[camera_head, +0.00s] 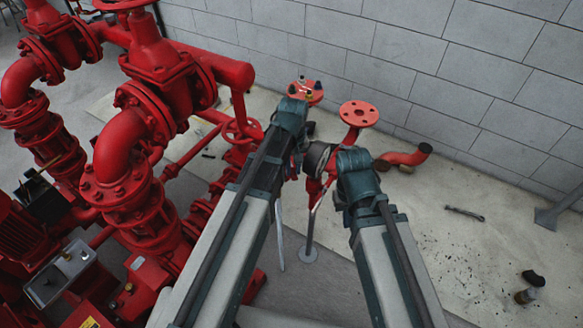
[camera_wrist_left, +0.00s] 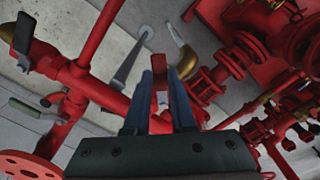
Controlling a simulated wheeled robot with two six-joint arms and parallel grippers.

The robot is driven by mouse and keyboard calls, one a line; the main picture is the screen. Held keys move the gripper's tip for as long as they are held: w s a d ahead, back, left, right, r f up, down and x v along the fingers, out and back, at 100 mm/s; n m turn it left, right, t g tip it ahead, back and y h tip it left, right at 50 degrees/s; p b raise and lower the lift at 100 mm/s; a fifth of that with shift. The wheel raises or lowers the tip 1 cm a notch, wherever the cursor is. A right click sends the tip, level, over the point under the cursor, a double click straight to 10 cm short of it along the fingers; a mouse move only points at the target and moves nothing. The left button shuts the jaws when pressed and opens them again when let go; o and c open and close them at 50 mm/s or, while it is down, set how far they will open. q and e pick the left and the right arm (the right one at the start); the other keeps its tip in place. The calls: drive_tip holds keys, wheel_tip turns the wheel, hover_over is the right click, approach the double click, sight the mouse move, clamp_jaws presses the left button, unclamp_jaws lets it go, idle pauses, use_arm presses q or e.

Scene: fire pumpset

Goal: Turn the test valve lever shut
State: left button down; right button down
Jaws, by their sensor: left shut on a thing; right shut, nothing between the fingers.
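In the left wrist view my left gripper (camera_wrist_left: 160,94) is shut on a short red bar (camera_wrist_left: 160,74), which looks like the test valve lever. The bar sticks out between the two dark fingertips. The valve body under it is hidden by the gripper. In the head view my left arm reaches to the red pipework by the wall, and its fingers are hidden behind my wrist. My right gripper (camera_head: 318,160) is close beside it, partly hidden by my right wrist, shut and empty.
Red flanged pipes and a large pump assembly (camera_head: 125,170) fill the left. A red flange (camera_head: 359,114) and a pipe elbow (camera_head: 408,157) stand near the block wall (camera_head: 470,85).

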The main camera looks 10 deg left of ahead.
sight(293, 172)
idle(0.4)
use_arm(q)
drive_tip(key=c, duration=0.7)
unclamp_jaws()
drive_tip(key=shift+c, duration=0.2)
wheel_tip(293, 172, up, 14)
drive_tip(key=p, duration=1.4)
drive_tip(key=shift+f, duration=0.1)
